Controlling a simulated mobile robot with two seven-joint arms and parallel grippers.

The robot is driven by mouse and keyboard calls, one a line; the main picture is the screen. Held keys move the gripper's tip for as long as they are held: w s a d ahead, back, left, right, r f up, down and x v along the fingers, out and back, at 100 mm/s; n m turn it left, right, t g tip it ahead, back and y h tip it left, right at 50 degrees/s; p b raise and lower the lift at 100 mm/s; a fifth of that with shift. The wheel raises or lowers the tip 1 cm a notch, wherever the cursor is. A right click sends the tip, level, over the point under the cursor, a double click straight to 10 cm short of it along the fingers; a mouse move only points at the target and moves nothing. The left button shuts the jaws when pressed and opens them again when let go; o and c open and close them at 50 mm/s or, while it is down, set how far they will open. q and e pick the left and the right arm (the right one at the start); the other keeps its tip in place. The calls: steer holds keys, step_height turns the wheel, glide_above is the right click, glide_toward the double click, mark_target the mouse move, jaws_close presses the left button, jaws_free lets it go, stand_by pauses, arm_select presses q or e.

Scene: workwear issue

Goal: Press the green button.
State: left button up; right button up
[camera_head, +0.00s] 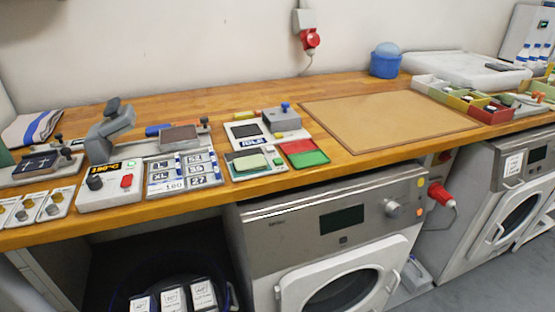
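Several green parts are in view, and I cannot tell which of them is a button. A flat pad on the wooden worktop has a green half (309,159) in front of a red half (297,146). Left of it, a pale green block (249,162) lies on a small tray. A white control box (110,194) at the left has a dark knob (95,182), a red switch (127,181) and a small green patch near its display. The front-loading machine below has small coloured spots (420,183) at its panel's right end. Neither of my grippers is in view.
A grey upright device (108,130) stands behind the control box. A size-label panel (184,171) and a box with a blue knob (281,118) stand nearby. A bare tan board (390,120) lies right of the pad. Trays of small items (462,98) stand far right.

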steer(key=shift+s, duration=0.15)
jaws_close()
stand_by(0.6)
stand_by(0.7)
